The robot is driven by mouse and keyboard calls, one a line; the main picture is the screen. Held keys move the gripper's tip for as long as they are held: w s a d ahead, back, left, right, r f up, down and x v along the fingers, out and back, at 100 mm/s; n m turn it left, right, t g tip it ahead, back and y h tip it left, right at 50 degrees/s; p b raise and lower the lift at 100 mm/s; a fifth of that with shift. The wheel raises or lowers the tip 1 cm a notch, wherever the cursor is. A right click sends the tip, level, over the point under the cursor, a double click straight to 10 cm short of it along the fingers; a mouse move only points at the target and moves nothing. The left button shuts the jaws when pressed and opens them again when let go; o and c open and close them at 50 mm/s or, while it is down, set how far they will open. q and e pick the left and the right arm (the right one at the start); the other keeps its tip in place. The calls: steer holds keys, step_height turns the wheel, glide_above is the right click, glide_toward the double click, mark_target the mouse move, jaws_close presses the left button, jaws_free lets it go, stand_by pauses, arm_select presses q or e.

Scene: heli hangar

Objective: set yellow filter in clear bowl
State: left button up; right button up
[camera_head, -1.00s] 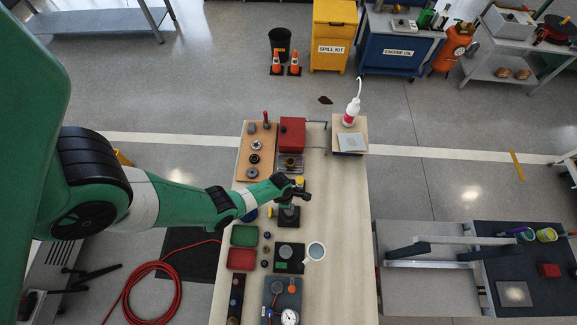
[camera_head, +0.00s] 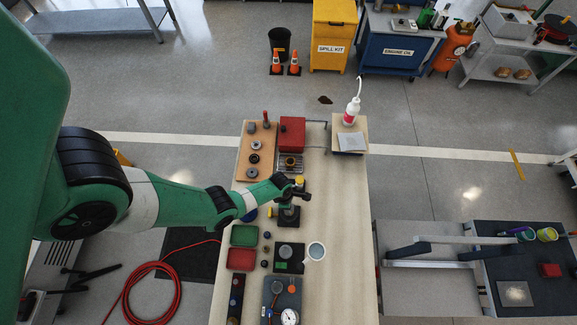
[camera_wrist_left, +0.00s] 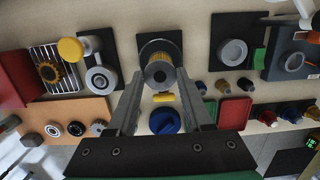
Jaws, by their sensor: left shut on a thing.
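My left gripper (camera_wrist_left: 158,82) is shut on the yellow filter (camera_wrist_left: 160,64), a pleated yellow cylinder with a grey end. The filter is between the fingertips, over a dark mat (camera_wrist_left: 146,43) in the left wrist view. In the head view my left gripper (camera_head: 297,194) is over the middle of the long bench, and the arm hides most of the filter. I cannot make out the clear bowl; what lies directly under the filter is hidden. My right gripper is not in view.
A yellow-capped part (camera_wrist_left: 70,48) is left of the filter in the wrist view. A blue round part (camera_wrist_left: 164,121) is nearer the wrist. A grey dish (camera_wrist_left: 232,52) and red tray (camera_wrist_left: 235,113) are to the right.

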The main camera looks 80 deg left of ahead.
arm_select(q)
steer(key=shift+f+b, duration=2.9)
steer(key=shift+f, duration=0.15)
steer(key=o, duration=1.3)
steer(key=shift+o, duration=0.2)
steer(key=shift+r, duration=0.1)
step_height(320, 180, up, 7)
steer(key=p, duration=0.7)
